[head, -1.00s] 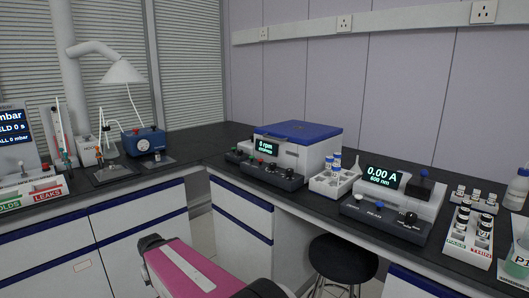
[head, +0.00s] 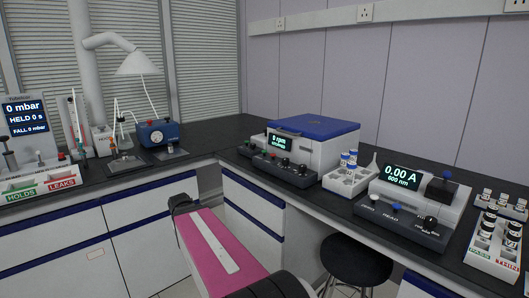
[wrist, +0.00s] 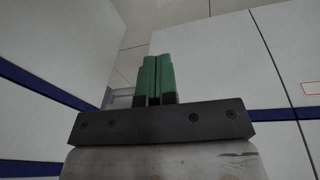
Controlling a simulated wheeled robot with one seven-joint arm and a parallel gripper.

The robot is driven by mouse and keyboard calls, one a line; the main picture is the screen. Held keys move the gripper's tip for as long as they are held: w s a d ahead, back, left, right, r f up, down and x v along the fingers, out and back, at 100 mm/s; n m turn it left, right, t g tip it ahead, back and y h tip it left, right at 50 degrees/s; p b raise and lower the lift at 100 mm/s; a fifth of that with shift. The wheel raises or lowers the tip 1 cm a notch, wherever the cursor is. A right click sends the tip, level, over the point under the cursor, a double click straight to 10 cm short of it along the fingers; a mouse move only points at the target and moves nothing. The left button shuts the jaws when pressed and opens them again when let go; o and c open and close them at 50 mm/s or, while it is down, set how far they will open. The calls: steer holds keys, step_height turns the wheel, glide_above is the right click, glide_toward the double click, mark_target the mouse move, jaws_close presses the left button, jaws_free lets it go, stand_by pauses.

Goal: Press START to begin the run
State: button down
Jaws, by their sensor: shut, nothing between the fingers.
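A centrifuge-like machine (head: 318,148) with a blue lid and a display reading 0 rpm stands on the dark bench near the corner. In front of it is a dark control box (head: 278,167) with several knobs or buttons, one red and one green. I cannot read a START label on any control. My gripper (wrist: 158,78) shows in the wrist view with its green fingers together and empty. It points toward the floor and white cabinet fronts, apart from any control. In the head view my pink arm is below the bench edge and my fingers are not visible.
A photometer (head: 407,197) reading 0.00 A stands to the right, with a white vial rack (head: 350,180) beside it. A black stool (head: 355,262) stands under the bench. A pressure unit (head: 33,135) and a HOLDS/LEAKS tray (head: 42,183) are at left. The corner benchtop is clear.

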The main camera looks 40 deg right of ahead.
steer(key=w+d+r+m+t+h, duration=0.15)
steer(key=w+d+r, duration=0.35)
steer(key=d+r, duration=0.55)
step_height(320, 180, up, 30)
steer(key=m+h, duration=0.4)
steer(key=h, duration=0.2)
glide_above(264, 151)
steer(key=w, duration=0.1)
steer(key=shift+d+r+n, duration=0.15)
steer(key=shift+d+n, duration=0.1)
steer(key=shift+w+f, duration=0.1)
steer(key=shift+f, duration=4.35)
steer(key=shift+f, duration=0.1)
steer(key=shift+f, duration=0.25)
